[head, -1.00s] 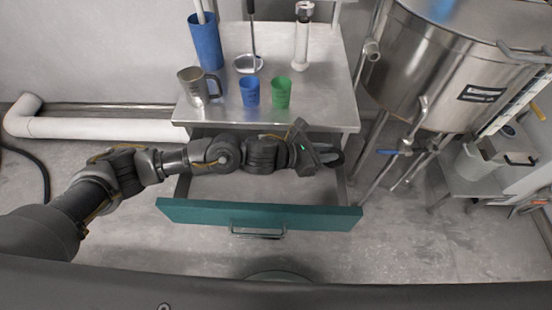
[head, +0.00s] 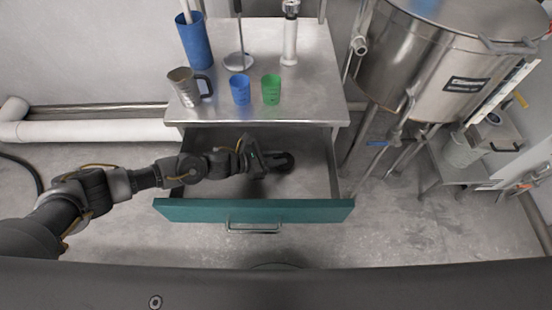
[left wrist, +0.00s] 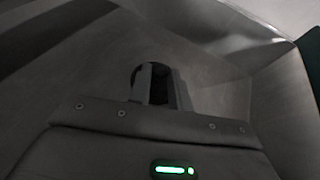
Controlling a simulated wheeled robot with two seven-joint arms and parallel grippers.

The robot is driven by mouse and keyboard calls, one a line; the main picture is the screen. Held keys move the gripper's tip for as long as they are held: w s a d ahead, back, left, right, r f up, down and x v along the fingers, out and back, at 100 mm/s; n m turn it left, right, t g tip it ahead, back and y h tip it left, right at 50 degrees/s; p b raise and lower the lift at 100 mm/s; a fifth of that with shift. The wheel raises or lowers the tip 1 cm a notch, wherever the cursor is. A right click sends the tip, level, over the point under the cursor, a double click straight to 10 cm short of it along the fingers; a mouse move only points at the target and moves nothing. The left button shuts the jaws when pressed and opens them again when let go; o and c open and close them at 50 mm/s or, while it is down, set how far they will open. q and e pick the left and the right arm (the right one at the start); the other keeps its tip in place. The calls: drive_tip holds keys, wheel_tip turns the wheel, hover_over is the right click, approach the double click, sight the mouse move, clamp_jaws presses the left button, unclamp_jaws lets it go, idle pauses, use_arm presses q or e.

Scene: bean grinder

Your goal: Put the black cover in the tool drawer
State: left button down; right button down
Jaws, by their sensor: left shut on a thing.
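The tool drawer (head: 312,178) is open, with a teal front and a bare metal inside. My left gripper (head: 274,161) is down inside the drawer, between its side walls. It is shut on the black cover (head: 287,160), a small dark piece at the fingertips. In the left wrist view the fingers (left wrist: 157,88) are close together, with a dark rounded edge of the black cover (left wrist: 137,72) beside them. The drawer floor lies behind them. Most of the cover is hidden by the fingers, and I cannot tell whether it touches the floor. My right gripper is not in view.
The steel table top (head: 310,98) above the drawer holds a grey mug (head: 184,88), a blue cup (head: 240,89), a green cup (head: 271,89) and a tall blue container (head: 194,42). A large steel tank (head: 435,65) stands at the right.

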use_arm(q)
drive_tip(key=shift+f, duration=0.6)
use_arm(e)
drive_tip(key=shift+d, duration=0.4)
use_arm(q)
drive_tip(key=shift+f, duration=0.2)
drive_tip(key=c, duration=1.3)
unclamp_jaws()
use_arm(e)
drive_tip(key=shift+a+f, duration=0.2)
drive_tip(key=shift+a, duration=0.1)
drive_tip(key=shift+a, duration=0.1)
